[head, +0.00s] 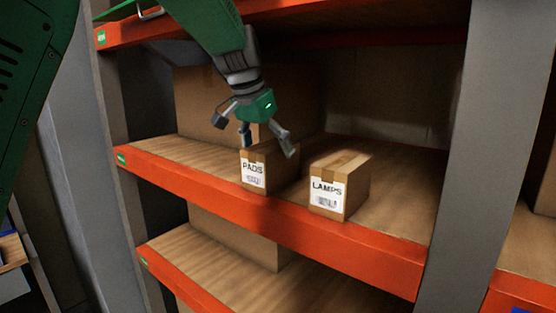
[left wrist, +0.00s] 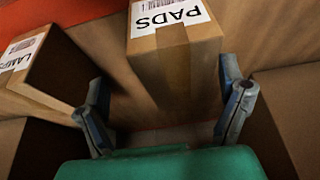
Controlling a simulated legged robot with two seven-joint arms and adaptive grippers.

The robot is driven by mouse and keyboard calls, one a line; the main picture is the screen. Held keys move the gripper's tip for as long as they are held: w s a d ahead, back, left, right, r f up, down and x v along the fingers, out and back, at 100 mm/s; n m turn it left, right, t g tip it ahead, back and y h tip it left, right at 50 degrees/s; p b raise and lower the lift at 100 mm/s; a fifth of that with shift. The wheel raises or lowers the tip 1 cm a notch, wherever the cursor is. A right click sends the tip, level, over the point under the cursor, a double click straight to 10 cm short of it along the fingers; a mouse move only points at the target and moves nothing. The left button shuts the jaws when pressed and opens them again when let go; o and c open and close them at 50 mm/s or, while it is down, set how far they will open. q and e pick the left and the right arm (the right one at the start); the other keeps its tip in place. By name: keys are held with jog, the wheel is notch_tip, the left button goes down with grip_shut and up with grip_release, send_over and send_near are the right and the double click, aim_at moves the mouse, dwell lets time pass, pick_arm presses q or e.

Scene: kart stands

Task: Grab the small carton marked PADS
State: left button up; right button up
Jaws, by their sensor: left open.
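The small carton marked PADS (head: 254,172) stands upright on the middle shelf, near its orange front edge. My left gripper (head: 267,143) is open just above and behind it, its fingers pointing down. In the left wrist view the PADS carton (left wrist: 176,50) lies ahead, between the lines of the two open fingers (left wrist: 165,108). The fingers are not closed on it; whether one touches it I cannot tell. My right gripper is not in view.
A carton marked LAMPS (head: 338,188) stands to the right of PADS on the same shelf (head: 400,200), with a gap between. A large carton (head: 203,105) stands behind at left. An upper shelf edge (head: 300,20) hangs above. The shelf's right side is clear.

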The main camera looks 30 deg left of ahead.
aim_at(262, 146)
pick_arm(q)
jog(key=shift+w, duration=0.65)
jog(key=shift+w+a, duration=0.25)
jog(key=shift+a, duration=0.05)
jog(key=a+f, duration=0.2)
jog(key=shift+w+f+p, duration=0.4)
jog(key=shift+x, duration=1.1)
jog(key=shift+w+d+f, duration=0.1)
jog(key=shift+d+f, duration=0.05)
jog(key=shift+d, duration=0.2)
jog(key=shift+w+d, duration=0.15)
jog(key=shift+d, duration=0.6)
jog(key=c, duration=1.5)
jog(key=shift+s+a, duration=0.2)
jog(key=shift+a, duration=0.25)
jog(key=shift+c, duration=0.2)
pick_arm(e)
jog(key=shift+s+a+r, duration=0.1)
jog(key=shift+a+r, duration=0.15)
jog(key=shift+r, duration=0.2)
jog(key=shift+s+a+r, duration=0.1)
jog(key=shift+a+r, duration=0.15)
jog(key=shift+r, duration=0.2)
